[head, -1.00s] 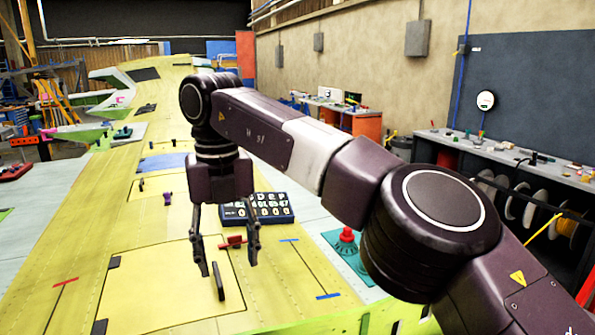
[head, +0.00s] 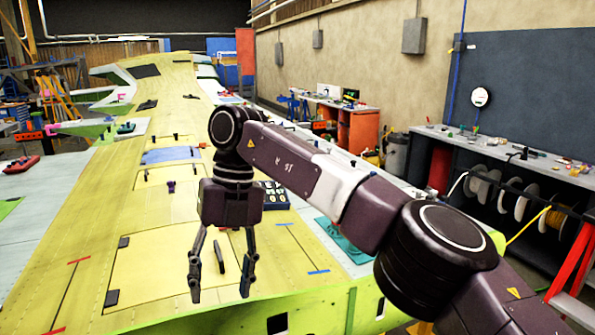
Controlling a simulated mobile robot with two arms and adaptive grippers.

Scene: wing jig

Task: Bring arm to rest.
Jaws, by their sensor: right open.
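My right gripper (head: 221,286) hangs pointing down over the yellow wing panel (head: 150,262), its two fingers apart with nothing between them that I can see it hold. A dark handle-like piece (head: 219,257) shows between the fingers, on or near the square panel; I cannot tell whether it touches a finger. My right arm (head: 300,175) reaches in from the lower right, bent at the elbow. My left gripper is not in view.
A teal tray (head: 345,241) sits at the wing's right side. A workbench (head: 520,165) with cable reels stands at the right, with a red ladder (head: 573,262) in front.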

